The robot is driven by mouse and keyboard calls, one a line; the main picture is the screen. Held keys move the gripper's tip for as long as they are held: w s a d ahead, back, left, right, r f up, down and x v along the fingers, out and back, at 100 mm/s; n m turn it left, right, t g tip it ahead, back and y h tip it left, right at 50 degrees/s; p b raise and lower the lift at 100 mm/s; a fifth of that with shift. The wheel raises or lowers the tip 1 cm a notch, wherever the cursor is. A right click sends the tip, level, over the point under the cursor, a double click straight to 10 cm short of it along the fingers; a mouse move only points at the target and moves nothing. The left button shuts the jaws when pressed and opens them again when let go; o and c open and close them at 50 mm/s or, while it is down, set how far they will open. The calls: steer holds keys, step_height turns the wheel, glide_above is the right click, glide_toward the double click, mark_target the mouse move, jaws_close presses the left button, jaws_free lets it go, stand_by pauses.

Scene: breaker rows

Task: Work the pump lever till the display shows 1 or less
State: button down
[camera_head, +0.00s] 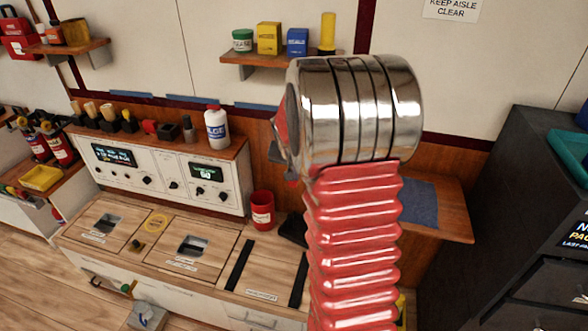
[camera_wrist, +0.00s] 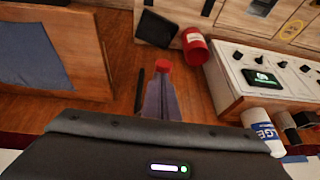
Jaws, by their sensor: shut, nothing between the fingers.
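The white control panel (camera_head: 172,180) stands at the back of the bench. Its right display (camera_head: 206,172) shows green figures that look like 60; this display (camera_wrist: 262,78) also shows in the wrist view, too small to read surely. Its left display (camera_head: 114,155) has several lines of small text. I cannot surely pick out the pump lever; a curved handle with a green end (camera_head: 126,287) is on the bench front at lower left. My gripper (camera_wrist: 162,68) is shut and empty, apart from the panel; in the head view my arm mostly hides it.
A red cup (camera_head: 262,210) stands right of the panel. A white bottle (camera_head: 217,128) stands on the ledge above it. The bench top has hatches (camera_head: 190,247) and black strips. A dark cabinet (camera_head: 500,210) is at right. My red and chrome arm blocks the middle right.

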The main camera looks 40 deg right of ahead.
steer(key=shift+s+f, duration=0.3)
steer(key=shift+f, duration=0.25)
steer(key=shift+r, duration=0.4)
steer(key=v, duration=1.3)
steer(key=shift+s+a, duration=0.3)
steer(key=shift+a, duration=0.05)
